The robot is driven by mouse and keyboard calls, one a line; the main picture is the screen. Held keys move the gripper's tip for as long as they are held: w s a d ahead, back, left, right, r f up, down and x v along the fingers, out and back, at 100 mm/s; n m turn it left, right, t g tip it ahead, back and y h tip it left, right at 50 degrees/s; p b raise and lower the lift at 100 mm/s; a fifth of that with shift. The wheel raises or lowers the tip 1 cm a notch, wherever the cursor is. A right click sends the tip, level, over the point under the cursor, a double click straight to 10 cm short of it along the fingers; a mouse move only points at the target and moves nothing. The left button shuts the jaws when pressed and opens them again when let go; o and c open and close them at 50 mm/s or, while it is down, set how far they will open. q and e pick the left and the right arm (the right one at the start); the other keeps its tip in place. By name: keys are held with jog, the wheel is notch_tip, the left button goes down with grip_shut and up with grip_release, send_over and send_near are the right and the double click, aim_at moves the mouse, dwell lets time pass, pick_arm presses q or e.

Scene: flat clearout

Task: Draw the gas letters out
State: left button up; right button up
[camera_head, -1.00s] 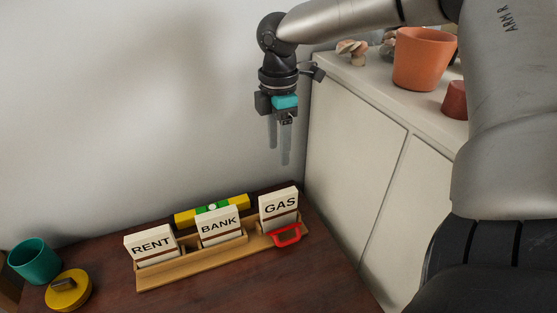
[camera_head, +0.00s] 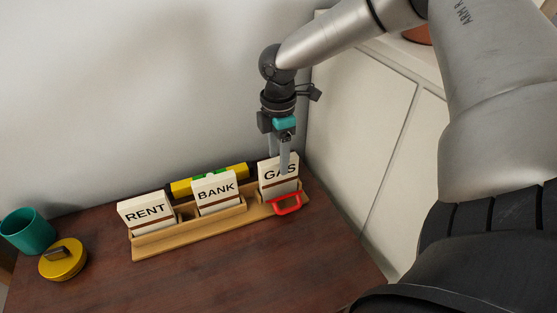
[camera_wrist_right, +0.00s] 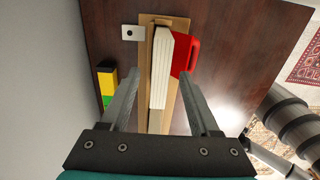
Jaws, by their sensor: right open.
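The gas letters (camera_head: 270,185), a white stack marked GAS, stand upright in the right-hand slot of a wooden letter rack (camera_head: 186,240). My right gripper (camera_head: 280,165) points down over them, with one finger in front of the word GAS. In the right wrist view the gas letters (camera_wrist_right: 161,68) show edge-on between the two spread fingers of the right gripper (camera_wrist_right: 158,85), with a gap on each side. A red handle-shaped thing (camera_head: 288,205) is at the front of the gas slot; it also shows in the wrist view (camera_wrist_right: 184,52). My left gripper is not in view.
Letters marked BANK (camera_head: 214,190) and RENT (camera_head: 145,212) stand in the rack's other slots. A yellow and green level (camera_head: 207,181) lies behind. A green cup (camera_head: 27,232) and a yellow lidded pot (camera_head: 62,260) are at left. The front table is clear.

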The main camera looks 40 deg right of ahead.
jog(key=shift+f, duration=1)
grip_shut()
dwell(0.4)
